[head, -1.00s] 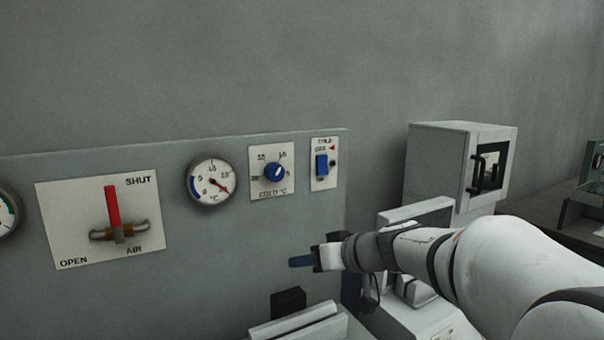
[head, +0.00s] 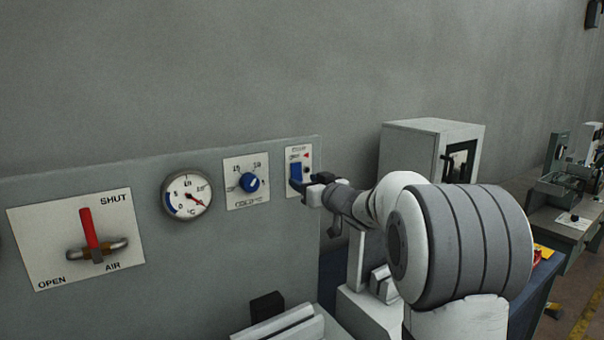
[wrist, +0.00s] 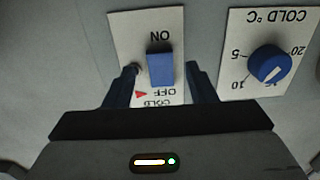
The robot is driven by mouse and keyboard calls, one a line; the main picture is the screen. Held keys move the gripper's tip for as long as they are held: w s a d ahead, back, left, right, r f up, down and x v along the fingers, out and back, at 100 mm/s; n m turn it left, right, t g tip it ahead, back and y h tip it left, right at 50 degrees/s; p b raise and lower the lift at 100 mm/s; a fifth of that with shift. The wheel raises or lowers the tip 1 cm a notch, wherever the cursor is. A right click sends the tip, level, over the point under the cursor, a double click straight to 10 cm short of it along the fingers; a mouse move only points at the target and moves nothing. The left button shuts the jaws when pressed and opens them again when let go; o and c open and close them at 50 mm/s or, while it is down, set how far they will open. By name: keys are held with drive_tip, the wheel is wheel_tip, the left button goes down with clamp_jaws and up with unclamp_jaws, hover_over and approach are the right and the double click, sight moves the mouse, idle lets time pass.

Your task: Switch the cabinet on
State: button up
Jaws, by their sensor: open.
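The cold switch is a blue rectangular lever (head: 295,173) on a white plate (head: 292,152) at the right end of the grey panel. In the wrist view, which is upside down, the blue lever (wrist: 160,69) stands between the words OFF and ON, with a red triangle (wrist: 140,95) beside OFF. My gripper (wrist: 161,80) is open, one dark finger on each side of the lever. I cannot tell whether either finger touches it. In the head view my gripper (head: 308,184) is at the plate and hides its lower part.
Left of the switch are a blue COLD °C knob (head: 250,183), a round gauge (head: 186,194) and a red-handled air valve (head: 88,228). A grey box with a dark window (head: 415,150) stands to the right. White equipment (head: 280,325) lies below the panel.

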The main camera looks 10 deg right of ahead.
drive_tip(key=shift+p+x, duration=0.35)
drive_tip(key=shift+x, duration=0.75)
drive_tip(key=c, duration=1)
drive_tip(key=b, duration=0.5)
drive_tip(key=shift+f, duration=0.35)
drive_tip(key=b, duration=0.9)
drive_tip(key=shift+t, duration=0.4)
drive_tip(key=b, duration=0.3)
drive_tip(key=shift+w+r, duration=0.1)
drive_tip(key=shift+y, duration=0.3)
